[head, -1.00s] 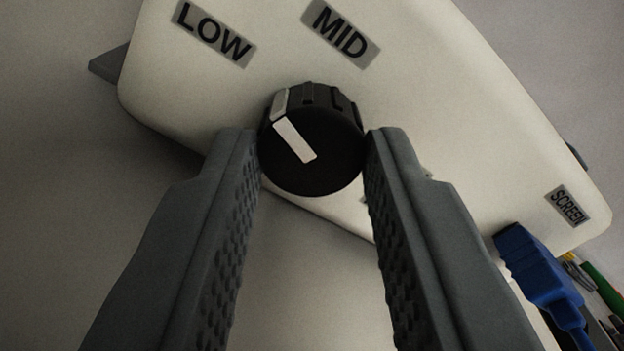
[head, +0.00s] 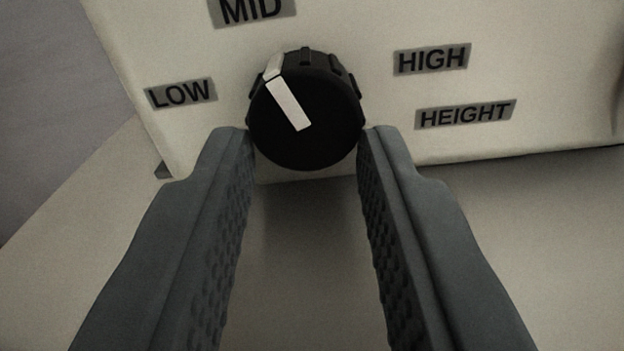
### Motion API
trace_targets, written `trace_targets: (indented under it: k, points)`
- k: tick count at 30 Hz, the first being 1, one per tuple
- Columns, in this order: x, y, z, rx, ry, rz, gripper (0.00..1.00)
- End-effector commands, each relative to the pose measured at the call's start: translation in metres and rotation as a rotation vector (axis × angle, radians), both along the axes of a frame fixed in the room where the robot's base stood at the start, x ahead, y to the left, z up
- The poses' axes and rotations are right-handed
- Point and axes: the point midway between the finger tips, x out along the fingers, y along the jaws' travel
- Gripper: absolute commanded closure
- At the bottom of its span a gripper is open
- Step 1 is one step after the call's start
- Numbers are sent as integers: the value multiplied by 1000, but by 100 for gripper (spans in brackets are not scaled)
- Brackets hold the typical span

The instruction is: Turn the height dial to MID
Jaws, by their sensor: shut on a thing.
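The black height dial (head: 310,125) with a white pointer line sits on the cream panel, at the centre of the head view. Its pointer leans up and left, close to the MID label (head: 252,10) and slightly on its LOW side. MID is partly cut off by the top edge. The LOW label (head: 180,93) is left of the dial, and the HIGH label (head: 431,58) is to its right. My gripper (head: 306,143) is shut on the dial, one finger on each side of its rim.
The cream panel (head: 540,60) fills the top of the view. The HEIGHT label (head: 465,114) is right of the dial, below HIGH. A plain pale surface shows below the panel, with nothing on it between my fingers.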

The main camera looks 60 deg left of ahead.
Motion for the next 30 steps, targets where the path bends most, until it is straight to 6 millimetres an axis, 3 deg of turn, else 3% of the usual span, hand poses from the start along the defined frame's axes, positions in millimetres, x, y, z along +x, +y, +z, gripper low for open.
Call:
trace_targets:
  k: [9, 25, 26, 29, 30]
  points:
    - [-1, 1, -2, 68, 94, 2, 96]
    - [0, 1, 0, 83, 108, 1, 96]
    - [0, 1, 0, 83, 108, 1, 69]
    - [0, 1, 0, 83, 108, 0, 50]
    - [0, 1, 0, 84, 107, 0, 50]
